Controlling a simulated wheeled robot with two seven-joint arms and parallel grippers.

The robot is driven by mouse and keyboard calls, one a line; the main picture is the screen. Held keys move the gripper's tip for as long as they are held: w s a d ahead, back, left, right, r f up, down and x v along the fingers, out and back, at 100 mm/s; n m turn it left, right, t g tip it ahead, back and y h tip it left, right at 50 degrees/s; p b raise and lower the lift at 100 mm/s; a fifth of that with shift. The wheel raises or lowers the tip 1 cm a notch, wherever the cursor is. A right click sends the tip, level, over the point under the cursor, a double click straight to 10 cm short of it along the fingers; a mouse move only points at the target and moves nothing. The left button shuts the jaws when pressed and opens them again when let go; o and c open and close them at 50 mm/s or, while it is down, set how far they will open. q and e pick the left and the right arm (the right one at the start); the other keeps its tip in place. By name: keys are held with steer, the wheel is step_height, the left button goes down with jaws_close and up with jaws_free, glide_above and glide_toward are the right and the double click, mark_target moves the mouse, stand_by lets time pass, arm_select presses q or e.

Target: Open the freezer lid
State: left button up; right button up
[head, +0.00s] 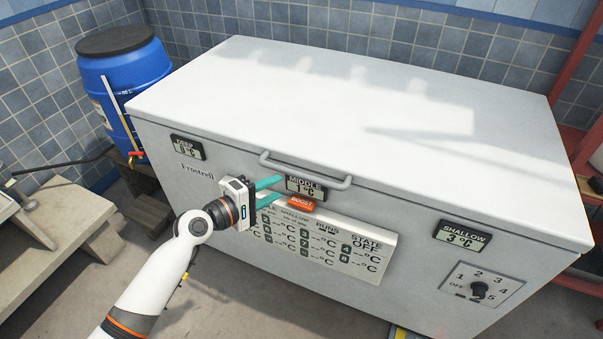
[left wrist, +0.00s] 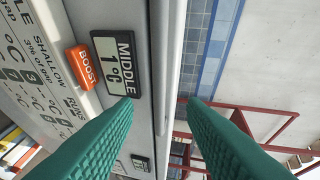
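The chest freezer (head: 240,225) stands in the middle of the head view with its white lid (head: 330,95) shut. A grey bar handle (head: 305,175) runs along the lid's front edge, above the MIDDLE display (head: 306,188). My left gripper (head: 279,190) has its two green fingers apart, with the tips just in front of the freezer near the handle's left part. In the left wrist view the fingers (left wrist: 160,103) are also apart, with the lid's edge beyond the gap. I cannot tell whether they touch the handle. My right gripper is not in view.
An orange BOOST button (head: 302,202) sits just below the display, close to the lower finger. A blue barrel (head: 125,85) stands at the left on a wooden stand. Grey steps (head: 50,250) are at the lower left. A red frame (head: 575,60) is at the right.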

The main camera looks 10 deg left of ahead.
mark_target(298, 177)
arm_select(q)
steer(key=x, duration=0.9)
steer(key=shift+w, duration=0.1)
steer(key=shift+w+d+f, duration=0.1)
steer(key=shift+w+d, duration=0.1)
steer(key=shift+w, duration=0.1)
jaws_close()
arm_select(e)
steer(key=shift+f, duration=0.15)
